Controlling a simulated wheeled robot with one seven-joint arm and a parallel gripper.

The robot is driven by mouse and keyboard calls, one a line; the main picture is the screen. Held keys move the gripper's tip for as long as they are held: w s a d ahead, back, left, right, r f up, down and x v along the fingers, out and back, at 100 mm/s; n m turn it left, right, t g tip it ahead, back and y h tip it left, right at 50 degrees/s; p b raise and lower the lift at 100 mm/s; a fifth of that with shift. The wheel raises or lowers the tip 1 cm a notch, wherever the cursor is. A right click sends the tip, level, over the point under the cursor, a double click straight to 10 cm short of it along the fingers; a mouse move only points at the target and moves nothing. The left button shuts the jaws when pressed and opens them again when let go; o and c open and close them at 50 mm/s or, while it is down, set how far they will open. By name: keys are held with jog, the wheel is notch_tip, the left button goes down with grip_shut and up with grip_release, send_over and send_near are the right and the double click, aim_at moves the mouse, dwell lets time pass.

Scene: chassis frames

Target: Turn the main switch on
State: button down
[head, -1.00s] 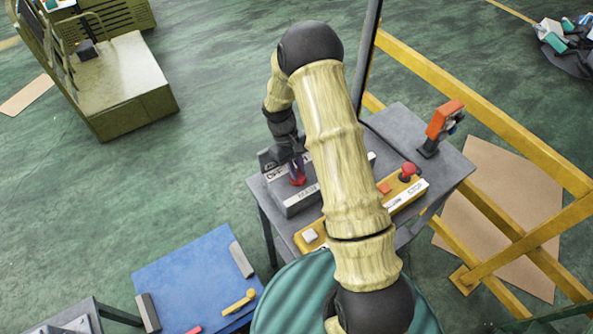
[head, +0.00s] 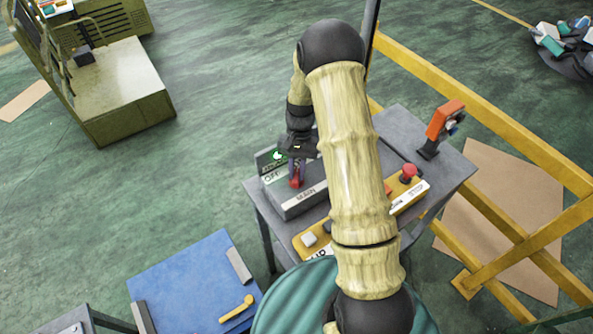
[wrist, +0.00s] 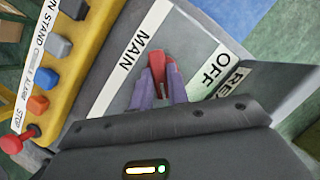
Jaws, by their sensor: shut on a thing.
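The main switch is a grey box (head: 300,204) on the grey table, with a white MAIN label and an OFF label on its top. Its red handle (head: 296,182) stands up from the box; in the wrist view the handle (wrist: 160,48) shows between the MAIN and OFF labels. My gripper (head: 297,170) reaches down from above and is shut on the handle. In the wrist view its purple fingertips (wrist: 158,88) lie on both sides of the red handle. The ON side of the switch is hidden. A small panel (head: 265,162) behind the box shows a green light.
A yellow button box (head: 408,198) with a red stop button (head: 408,171) stands right of the switch. An orange device (head: 443,121) stands at the table's back right. A yellow railing (head: 480,105) runs behind the table.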

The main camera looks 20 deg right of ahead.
jog(key=shift+w+r+m, duration=0.1)
jog(key=shift+m, duration=0.3)
jog(key=c, duration=1.4)
grip_release()
jog(key=shift+o, duration=0.2)
jog(key=b+v, duration=0.4)
jog(key=v, duration=1.3)
jog(key=shift+d+r, duration=0.2)
jog(key=shift+d, duration=0.1)
jog(key=shift+s, duration=0.25)
